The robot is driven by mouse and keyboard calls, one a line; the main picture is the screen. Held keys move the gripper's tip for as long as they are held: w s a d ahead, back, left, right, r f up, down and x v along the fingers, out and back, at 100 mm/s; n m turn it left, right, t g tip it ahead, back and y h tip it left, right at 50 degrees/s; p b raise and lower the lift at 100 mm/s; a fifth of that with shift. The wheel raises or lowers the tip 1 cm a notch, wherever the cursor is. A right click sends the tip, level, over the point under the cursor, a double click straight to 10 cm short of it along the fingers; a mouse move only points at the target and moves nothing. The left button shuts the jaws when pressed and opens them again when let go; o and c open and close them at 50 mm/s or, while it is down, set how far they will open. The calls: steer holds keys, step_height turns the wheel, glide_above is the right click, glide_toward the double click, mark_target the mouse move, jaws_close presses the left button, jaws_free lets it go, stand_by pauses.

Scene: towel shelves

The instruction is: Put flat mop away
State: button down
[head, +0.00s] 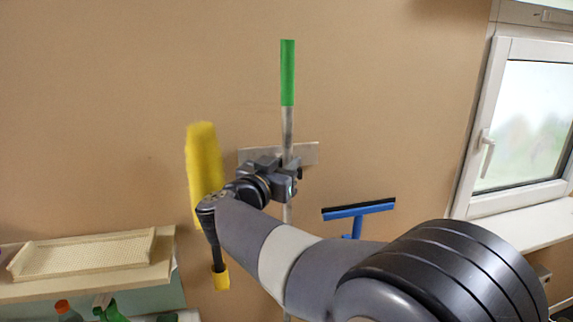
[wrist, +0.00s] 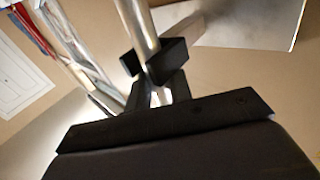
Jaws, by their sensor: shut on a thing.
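The flat mop's long metal pole (head: 288,127) with its green grip (head: 287,72) at the top stands nearly upright in the head view. My gripper (head: 293,174) is shut on the pole below the green grip. In the wrist view the pole (wrist: 143,25) runs between the two dark fingers. A grey metal plate (head: 305,154) shows behind the pole, against the brown wall; whether the pole touches it I cannot tell. The pole's lower part is mostly hidden by my arm, and the mop head is not in view.
A yellow item (head: 204,160) is left of my gripper, partly behind my arm. A blue squeegee (head: 359,209) is at the right. A shelf (head: 150,275) bearing a pale tray (head: 85,254) is lower left, bottles below it. A window (head: 525,125) is far right.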

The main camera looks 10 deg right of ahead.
step_height(320, 180, down, 3)
steer(key=shift+r, duration=0.15)
steer(key=c, duration=1.7)
jaws_free()
steer(key=shift+c, duration=0.2)
steer(key=o, duration=0.6)
steer(key=shift+s+d, duration=0.15)
steer(key=shift+s, duration=0.1)
steer(key=shift+c, duration=0.2)
steer(key=r+b+v, duration=0.1)
steer(key=r+v, duration=0.1)
steer(key=v, duration=0.8)
steer(key=shift+s+r+b, duration=0.3)
steer(key=shift+s+b, duration=0.1)
